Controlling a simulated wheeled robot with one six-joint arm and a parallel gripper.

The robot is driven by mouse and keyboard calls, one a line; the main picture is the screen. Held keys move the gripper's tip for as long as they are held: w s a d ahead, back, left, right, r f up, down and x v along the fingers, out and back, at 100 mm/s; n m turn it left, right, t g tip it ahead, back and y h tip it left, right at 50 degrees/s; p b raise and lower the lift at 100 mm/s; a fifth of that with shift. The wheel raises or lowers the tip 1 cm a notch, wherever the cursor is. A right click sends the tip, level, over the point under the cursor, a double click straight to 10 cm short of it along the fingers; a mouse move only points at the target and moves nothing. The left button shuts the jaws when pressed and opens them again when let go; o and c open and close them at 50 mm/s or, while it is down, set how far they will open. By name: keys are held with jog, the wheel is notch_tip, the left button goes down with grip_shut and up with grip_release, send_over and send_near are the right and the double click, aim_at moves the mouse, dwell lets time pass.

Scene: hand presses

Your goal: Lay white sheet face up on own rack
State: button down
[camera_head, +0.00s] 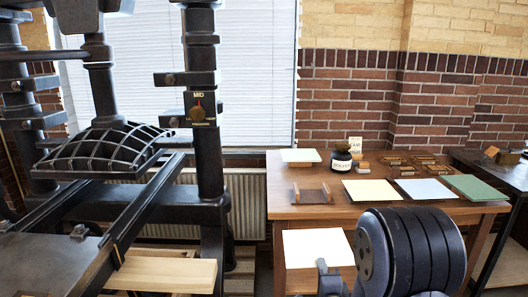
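A blank white sheet (318,246) lies nearly level in front of the table, below its front edge, and looks nearer than the sheets on the tabletop. My gripper (323,267) is at the sheet's near edge and appears shut on it; the dark ridged wrist of my arm hides part of the fingers. On the table, a low dark rack (311,196) with wooden end posts is empty. Behind it, another white piece (300,155) rests on small wooden supports. Which rack belongs to the held sheet I cannot tell.
The wooden table (290,211) also holds a cream sheet (370,190), a pale blue sheet (425,189), a green sheet (474,188), a dark jar (341,160) and several small wooden blocks. A tall black hand press (207,120) stands at left, with a pale wooden board (165,272) below.

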jog(key=shift+n+b, duration=2.75)
jog(key=shift+n, duration=1.55)
jog(key=n+b, duration=0.5)
jog(key=n, duration=0.4)
